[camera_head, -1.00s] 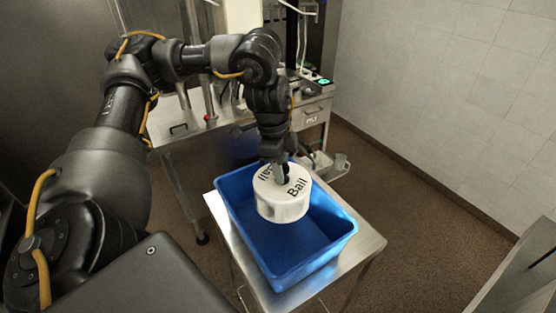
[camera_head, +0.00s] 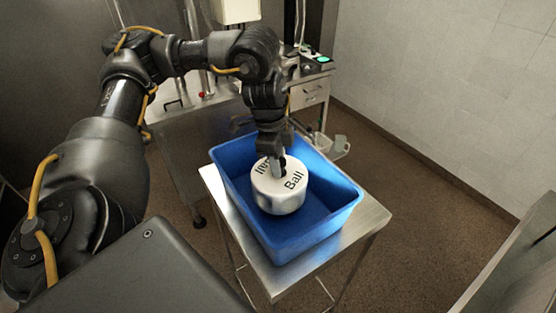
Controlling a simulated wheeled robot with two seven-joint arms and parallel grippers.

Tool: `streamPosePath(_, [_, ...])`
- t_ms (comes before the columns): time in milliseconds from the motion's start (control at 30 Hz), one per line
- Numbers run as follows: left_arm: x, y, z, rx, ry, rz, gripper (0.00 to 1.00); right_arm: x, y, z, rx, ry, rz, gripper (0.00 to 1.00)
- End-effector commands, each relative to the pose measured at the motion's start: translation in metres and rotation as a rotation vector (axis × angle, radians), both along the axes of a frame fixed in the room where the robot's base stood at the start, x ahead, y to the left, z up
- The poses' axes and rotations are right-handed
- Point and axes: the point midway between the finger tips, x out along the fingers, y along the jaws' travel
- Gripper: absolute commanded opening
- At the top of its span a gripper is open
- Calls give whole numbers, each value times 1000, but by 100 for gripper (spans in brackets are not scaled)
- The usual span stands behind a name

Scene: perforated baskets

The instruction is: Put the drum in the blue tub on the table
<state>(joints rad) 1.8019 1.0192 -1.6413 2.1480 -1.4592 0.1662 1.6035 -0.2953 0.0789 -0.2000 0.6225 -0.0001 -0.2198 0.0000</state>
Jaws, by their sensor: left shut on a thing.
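The drum (camera_head: 279,199) is a white, round, squat container with black lettering on its top. It is inside the blue tub (camera_head: 287,249), within its walls. I cannot tell if its base touches the tub floor. The blue tub stands on a small metal table (camera_head: 372,220). My left gripper (camera_head: 277,170) points down at the drum's top and is shut on it. The fingertips are partly hidden against the drum's top. My right gripper is not in view.
A metal counter (camera_head: 190,125) with equipment stands behind the table. A tiled wall (camera_head: 450,90) is at the right. Brown floor (camera_head: 420,230) lies open to the right of the table. A grey edge stands at the lower right.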

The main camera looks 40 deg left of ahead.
Motion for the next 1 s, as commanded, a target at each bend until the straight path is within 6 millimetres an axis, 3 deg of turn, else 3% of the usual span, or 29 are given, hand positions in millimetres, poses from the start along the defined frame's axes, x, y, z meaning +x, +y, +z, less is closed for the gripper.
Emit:
streamPosePath(67, [1,0,-11,-1,-3,-1,3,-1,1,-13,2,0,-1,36])
streamPosePath(400, [1,0,-34,-2,-1,-1,3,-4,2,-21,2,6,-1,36])
streamPosePath(1000, [1,0,-41,-1,-3,-1,3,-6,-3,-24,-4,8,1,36])
